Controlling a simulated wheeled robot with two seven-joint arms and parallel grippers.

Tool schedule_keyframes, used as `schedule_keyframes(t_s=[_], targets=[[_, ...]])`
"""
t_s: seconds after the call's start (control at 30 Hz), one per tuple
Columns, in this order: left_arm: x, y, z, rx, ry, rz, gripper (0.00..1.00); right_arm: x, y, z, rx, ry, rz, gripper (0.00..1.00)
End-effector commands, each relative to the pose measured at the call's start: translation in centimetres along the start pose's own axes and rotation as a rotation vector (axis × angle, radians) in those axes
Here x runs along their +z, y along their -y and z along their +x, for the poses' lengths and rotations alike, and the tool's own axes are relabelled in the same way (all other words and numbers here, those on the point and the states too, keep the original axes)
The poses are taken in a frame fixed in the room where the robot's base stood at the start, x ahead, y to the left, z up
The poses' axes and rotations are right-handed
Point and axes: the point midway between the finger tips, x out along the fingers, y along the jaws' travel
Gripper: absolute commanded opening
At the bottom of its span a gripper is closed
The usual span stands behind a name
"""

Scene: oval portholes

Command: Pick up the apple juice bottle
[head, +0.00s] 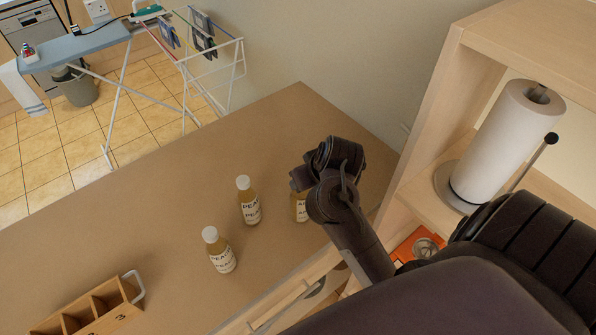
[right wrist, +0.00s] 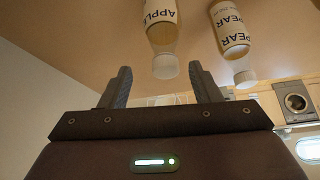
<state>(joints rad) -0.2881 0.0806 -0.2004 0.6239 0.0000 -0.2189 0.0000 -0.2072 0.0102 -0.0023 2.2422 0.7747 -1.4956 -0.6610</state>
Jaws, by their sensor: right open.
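The apple juice bottle (right wrist: 162,28), labelled "APPL", shows in the right wrist view, which looks upside down. Its pale cap lies in line with the gap between my right gripper's fingertips (right wrist: 160,74). The fingers are apart, with nothing held. In the head view the apple bottle (head: 298,209) stands on the brown table, largely hidden behind my right arm and gripper (head: 303,181). A pear bottle (right wrist: 231,34) stands beside it in the wrist view. Two bottles with "PEA" labels, a middle one (head: 249,203) and a nearer one (head: 219,252), stand upright to its left in the head view. My left gripper is out of view.
A wooden divided box (head: 105,313) with a pale handle sits at the table's front left. A wooden shelf unit (head: 420,150) with a paper towel roll (head: 503,140) rises on the right. The table's (head: 160,200) far and left parts are clear.

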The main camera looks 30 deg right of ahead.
Motion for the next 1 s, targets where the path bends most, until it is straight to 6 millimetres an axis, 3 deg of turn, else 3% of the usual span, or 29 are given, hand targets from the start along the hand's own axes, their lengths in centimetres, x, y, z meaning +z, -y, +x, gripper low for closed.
schedule_keyframes(t_s=[0.1, 0.23, 0.4, 0.6, 0.8, 1.0], targets=[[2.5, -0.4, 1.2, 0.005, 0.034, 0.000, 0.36, 0.1, 0.1, 1.4, 0.000, 0.000, -0.002, 0.57], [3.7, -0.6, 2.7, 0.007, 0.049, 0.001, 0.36, 0.2, 0.4, 3.1, 0.001, 0.000, -0.003, 0.57], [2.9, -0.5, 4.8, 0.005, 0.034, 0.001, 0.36, 0.1, 0.6, 5.4, 0.000, 0.000, -0.001, 0.57], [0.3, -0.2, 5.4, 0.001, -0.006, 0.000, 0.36, -0.1, 0.6, 6.1, 0.000, 0.001, -0.001, 0.57], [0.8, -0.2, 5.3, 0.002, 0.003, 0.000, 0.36, -0.1, 0.6, 6.0, 0.000, 0.001, -0.001, 0.57], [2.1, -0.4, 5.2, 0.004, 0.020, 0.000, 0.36, -0.1, 0.6, 6.0, 0.000, 0.001, -0.001, 0.32]])
